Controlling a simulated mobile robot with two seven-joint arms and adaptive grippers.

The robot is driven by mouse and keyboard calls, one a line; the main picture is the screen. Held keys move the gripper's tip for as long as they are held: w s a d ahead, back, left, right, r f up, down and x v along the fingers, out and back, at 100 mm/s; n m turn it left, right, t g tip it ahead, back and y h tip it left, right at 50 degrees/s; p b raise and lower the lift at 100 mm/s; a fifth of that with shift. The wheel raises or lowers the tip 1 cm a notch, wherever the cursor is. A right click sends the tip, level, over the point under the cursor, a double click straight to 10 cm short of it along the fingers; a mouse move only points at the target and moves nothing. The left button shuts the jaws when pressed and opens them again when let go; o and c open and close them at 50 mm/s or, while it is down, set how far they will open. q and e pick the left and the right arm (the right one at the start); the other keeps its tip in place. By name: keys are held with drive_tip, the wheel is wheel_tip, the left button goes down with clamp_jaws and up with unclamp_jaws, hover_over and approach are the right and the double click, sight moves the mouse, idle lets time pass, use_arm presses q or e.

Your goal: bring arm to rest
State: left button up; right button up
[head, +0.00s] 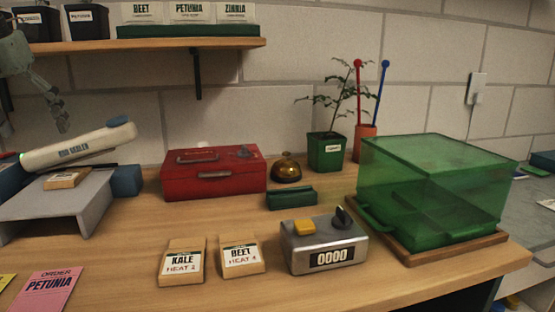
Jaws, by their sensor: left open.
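My left gripper (57,112) hangs at the upper left, fingers pointing down, with its arm coming in from the left edge. It is open with nothing visible between its fingers. It appears in front of the wall, above the white bag sealer (80,148), whose long arm is tilted up to the right. Whether the fingers touch the sealer is hard to tell; they look apart from it. My right gripper is not in view.
A shelf (150,49) overhangs the upper left.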

sight(62, 179)
use_arm(q)
drive_tip(key=x, duration=1.1)
drive_tip(key=shift+a, duration=0.1)
drive_tip(key=shift+w+f, duration=0.1)
drive_tip(key=shift+f, duration=0.2)
drive_tip(key=shift+s, duration=0.2)
drive_tip(key=shift+s+r, duration=0.15)
drive_tip(key=shift+s, duration=0.1)
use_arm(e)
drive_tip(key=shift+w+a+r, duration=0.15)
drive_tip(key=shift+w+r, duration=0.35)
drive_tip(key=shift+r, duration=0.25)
use_arm(q)
drive_tip(key=shift+w, duration=0.1)
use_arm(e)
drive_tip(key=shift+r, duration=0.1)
